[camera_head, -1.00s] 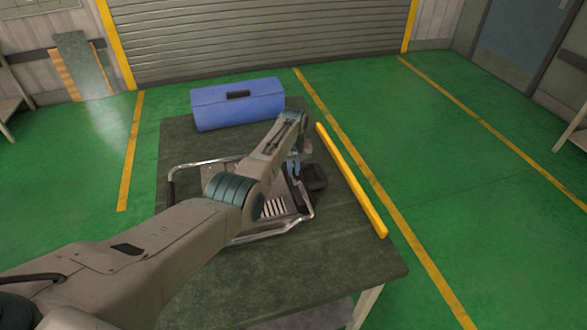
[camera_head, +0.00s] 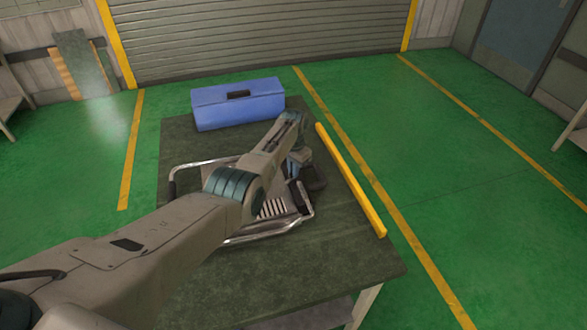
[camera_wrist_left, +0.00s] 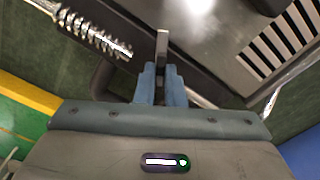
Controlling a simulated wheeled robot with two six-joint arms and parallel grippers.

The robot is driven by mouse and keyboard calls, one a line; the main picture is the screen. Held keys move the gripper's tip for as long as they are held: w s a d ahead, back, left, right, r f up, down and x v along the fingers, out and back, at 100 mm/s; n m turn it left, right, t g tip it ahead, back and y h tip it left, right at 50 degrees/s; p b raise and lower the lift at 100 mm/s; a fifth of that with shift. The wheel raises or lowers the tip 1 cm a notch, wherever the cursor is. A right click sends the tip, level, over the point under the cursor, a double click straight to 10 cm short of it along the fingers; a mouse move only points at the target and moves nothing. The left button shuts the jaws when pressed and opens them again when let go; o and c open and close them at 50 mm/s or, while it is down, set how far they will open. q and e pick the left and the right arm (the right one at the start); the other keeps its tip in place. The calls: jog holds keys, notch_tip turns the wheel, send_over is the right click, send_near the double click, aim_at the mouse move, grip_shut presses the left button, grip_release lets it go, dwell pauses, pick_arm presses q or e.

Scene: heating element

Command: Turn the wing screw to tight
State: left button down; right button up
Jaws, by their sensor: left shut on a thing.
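The heating element, a metal unit with a tubular frame (camera_head: 292,222) and slotted plate (camera_head: 272,208), lies on the table. My left arm covers much of it. My left gripper (camera_head: 297,168) points down at its right side. In the left wrist view, its blue fingers (camera_wrist_left: 161,74) are close together on a thin, light metal piece, which looks like a wing of the wing screw (camera_wrist_left: 162,44). The rest of the screw is hidden. The slotted plate also shows in the wrist view (camera_wrist_left: 282,42). My right gripper is out of view.
A blue toolbox (camera_head: 238,106) stands at the table's (camera_head: 345,260) far edge. A yellow bar (camera_head: 350,180) runs along its right edge. A coil spring (camera_wrist_left: 92,33) shows left of the fingers in the wrist view. The table's front is clear.

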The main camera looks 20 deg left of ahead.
pick_arm(q)
jog(key=m, duration=0.6)
jog(key=shift+r, duration=0.1)
dwell(0.5)
jog(key=c, duration=1.5)
grip_release()
jog(key=shift+r, duration=0.45)
notch_tip(320, 180, up, 10)
jog(key=shift+f+b, duration=0.1)
jog(key=shift+b, duration=0.2)
